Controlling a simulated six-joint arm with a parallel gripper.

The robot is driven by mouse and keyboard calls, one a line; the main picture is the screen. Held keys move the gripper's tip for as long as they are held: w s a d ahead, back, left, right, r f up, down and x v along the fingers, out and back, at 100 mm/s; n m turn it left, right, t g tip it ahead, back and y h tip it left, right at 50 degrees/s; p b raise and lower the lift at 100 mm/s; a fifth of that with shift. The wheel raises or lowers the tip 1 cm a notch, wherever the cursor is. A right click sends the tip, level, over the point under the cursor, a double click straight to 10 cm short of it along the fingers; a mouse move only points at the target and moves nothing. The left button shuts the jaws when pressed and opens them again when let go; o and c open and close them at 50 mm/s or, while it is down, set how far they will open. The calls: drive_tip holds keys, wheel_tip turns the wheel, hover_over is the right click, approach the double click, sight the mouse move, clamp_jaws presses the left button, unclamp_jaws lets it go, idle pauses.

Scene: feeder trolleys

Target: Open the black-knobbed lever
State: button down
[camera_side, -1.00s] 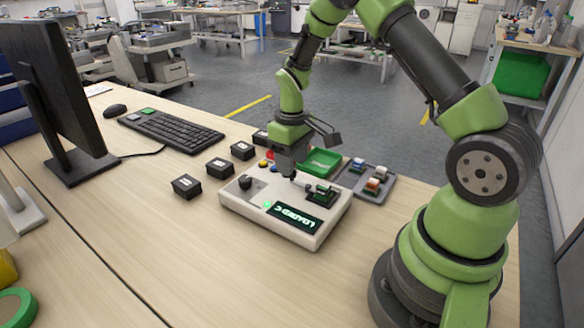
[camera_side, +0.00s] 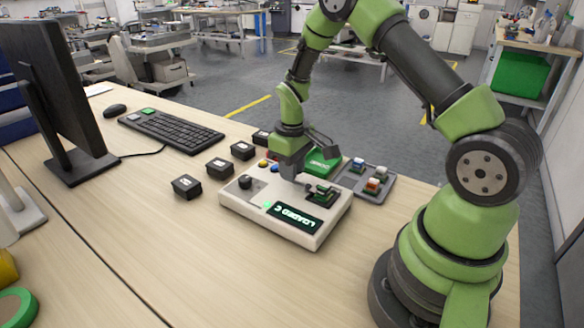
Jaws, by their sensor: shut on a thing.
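My gripper (camera_side: 289,179) points down over the back middle of the white tester box (camera_side: 268,222). It is shut on a small part there, most likely the black-knobbed lever, which its jaws largely hide. The box's lit display (camera_side: 294,217) shows green text that reads "LOADED", upside down in this view. A black round dial (camera_side: 245,182) sits at the box's left, apart from my gripper.
Several black labelled boxes (camera_side: 187,186) stand left of and behind the tester. A green bin (camera_side: 322,161) and a grey tray (camera_side: 379,197) with small boards stand behind it. A keyboard (camera_side: 170,132) and monitor are at the left. The front of the table is clear.

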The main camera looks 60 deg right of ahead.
drive_tip(key=shift+d, duration=0.1)
drive_tip(key=m, duration=0.2)
drive_tip(key=d+m, duration=0.1)
drive_tip(key=shift+s+d+m, duration=0.15)
drive_tip(key=shift+m, duration=0.25)
drive_tip(key=m, duration=0.1)
drive_tip(key=d+m, duration=0.1)
drive_tip(key=m, duration=0.1)
drive_tip(key=shift+s+m, duration=0.3)
drive_tip(key=shift+s, duration=0.05)
drive_tip(key=m, duration=0.1)
drive_tip(key=s+d+m, duration=0.1)
drive_tip(key=m, duration=0.1)
drive_tip(key=shift+s+d+m, duration=0.1)
drive_tip(key=shift+s+m, duration=0.1)
drive_tip(key=shift+m, duration=0.6)
drive_tip(key=shift+s+d+m, duration=0.1)
drive_tip(key=shift+s+m, duration=0.1)
drive_tip(key=shift+m, duration=0.6)
drive_tip(key=c, duration=1)
unclamp_jaws()
wheel_tip(320, 180, up, 10)
